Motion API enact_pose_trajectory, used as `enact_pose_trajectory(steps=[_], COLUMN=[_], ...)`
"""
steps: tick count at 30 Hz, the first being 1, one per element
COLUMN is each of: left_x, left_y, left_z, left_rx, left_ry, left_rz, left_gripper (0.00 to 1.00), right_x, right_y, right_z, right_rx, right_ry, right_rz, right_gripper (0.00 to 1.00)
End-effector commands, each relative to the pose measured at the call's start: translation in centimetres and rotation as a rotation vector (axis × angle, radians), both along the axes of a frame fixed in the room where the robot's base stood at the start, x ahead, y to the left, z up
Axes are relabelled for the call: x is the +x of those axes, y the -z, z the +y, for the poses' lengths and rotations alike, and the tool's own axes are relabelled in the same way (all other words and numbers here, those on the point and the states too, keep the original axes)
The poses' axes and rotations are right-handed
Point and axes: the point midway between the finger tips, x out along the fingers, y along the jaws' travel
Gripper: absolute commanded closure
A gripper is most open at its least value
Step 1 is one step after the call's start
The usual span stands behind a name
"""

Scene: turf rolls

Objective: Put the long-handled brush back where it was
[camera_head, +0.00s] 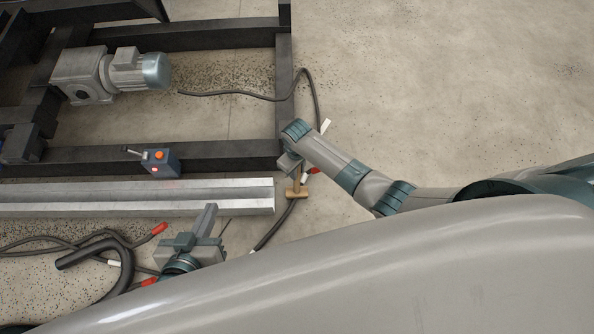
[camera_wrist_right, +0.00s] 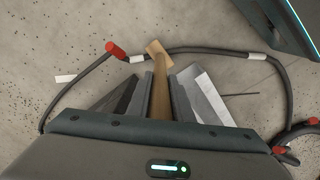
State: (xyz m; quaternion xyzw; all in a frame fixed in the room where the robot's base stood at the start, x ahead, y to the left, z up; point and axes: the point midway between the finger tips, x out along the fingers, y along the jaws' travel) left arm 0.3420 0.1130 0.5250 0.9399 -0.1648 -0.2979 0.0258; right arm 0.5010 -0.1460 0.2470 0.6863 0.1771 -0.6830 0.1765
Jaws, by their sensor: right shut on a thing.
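A wooden tool, apparently the long-handled brush (camera_head: 297,192), shows below my right gripper (camera_head: 289,163) in the head view. In the right wrist view its round brown shaft (camera_wrist_right: 160,95) runs between the two fingers of my right gripper (camera_wrist_right: 162,92), which is shut on it. A paler wooden crosspiece (camera_wrist_right: 157,49) sits at its far end. Any bristles and the rest of the handle are hidden. My left gripper (camera_head: 207,222) is in front of the metal rail, away from the brush; its finger gap is not clear.
A silver rail (camera_head: 120,207) lies left of the brush. Behind it is a dark steel frame (camera_head: 200,158) with a control box (camera_head: 161,162) and a motor (camera_head: 125,72). Cables with red ends and a black hose (camera_head: 90,252) lie on the floor. Bare floor (camera_head: 450,80) lies at right.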

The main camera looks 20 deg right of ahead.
Motion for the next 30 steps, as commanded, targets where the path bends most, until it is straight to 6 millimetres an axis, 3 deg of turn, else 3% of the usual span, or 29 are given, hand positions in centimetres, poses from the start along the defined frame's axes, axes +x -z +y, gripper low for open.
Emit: enact_pose_trajectory(steps=[13,14,16,30], left_x=[0.26,0.3,0.3,0.17], left_y=[-0.3,-0.37,-0.39,-0.35], left_z=[-0.13,-0.16,-0.17,-0.15], left_rx=[-0.004,-0.006,-0.006,-0.003], left_ry=[-0.001,0.0,0.0,0.001], left_rz=[-0.021,-0.024,-0.024,-0.013], left_gripper=[1.0,1.0,1.0,1.0], right_x=[0.05,0.0,0.0,0.03], right_y=[0.31,0.37,0.33,-0.09], right_z=[0.03,0.0,0.0,0.01], right_rx=[0.0,0.0,0.0,0.0], right_ry=[0.0,0.0,0.0,-0.001], right_rz=[-0.001,0.0,0.0,-0.001], right_gripper=[1.0,0.78,0.62,0.62])
